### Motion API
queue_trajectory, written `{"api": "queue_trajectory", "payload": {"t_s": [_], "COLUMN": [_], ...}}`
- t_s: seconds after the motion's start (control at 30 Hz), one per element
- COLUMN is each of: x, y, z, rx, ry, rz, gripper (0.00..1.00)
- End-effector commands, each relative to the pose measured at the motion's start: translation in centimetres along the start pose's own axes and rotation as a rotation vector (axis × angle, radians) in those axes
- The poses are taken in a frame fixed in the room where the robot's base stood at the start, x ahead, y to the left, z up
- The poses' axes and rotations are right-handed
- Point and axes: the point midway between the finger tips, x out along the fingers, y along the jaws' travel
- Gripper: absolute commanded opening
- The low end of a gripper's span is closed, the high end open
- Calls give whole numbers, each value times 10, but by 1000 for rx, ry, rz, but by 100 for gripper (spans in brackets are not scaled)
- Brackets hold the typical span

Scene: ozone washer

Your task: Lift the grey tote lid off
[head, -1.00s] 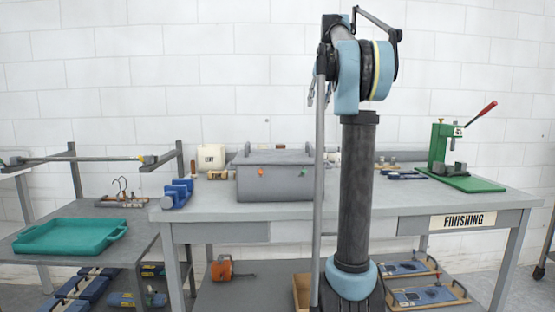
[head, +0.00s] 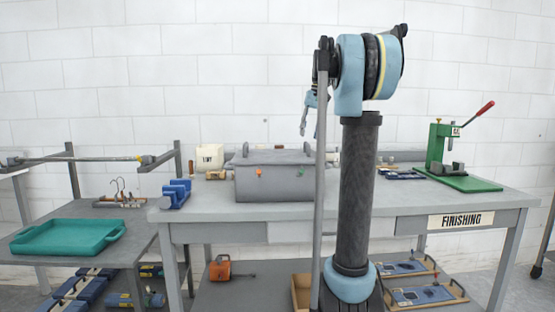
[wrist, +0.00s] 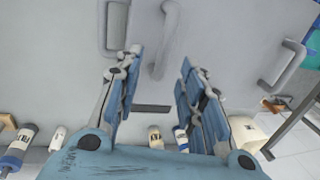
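The grey tote (head: 275,186) stands on the workbench with its grey lid (head: 278,157) on top. Orange and green marks show on the tote's front. My gripper (head: 311,115) is above the lid's right part in the head view, partly hidden by my own arm. In the wrist view my gripper (wrist: 162,58) is open, its two blue fingers spread with nothing between them. A broad grey surface, which looks like the lid (wrist: 220,35), lies beyond the fingers. A curved grey handle (wrist: 167,40) shows between and beyond the fingertips, apart from them.
A white jug (head: 210,157) and a blue vise (head: 176,194) stand left of the tote. Bottles (wrist: 20,140) line the wrist view's lower edge. A green press (head: 445,155) stands at the bench's right. A teal tray (head: 68,237) lies on the left table.

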Motion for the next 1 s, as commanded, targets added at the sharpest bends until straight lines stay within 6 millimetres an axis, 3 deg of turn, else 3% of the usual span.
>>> {"api": "queue_trajectory", "payload": {"t_s": [0.17, 0.5, 0.83, 1.0], "x": [9, 51, 57, 57], "y": [0, -3, -3, -3], "z": [0, 0, 1, 1], "rx": [0, 0, 0, 0], "ry": [0, 0, 0, 0], "rz": [0, 0, 0, 0], "gripper": [36, 36, 36, 0]}}
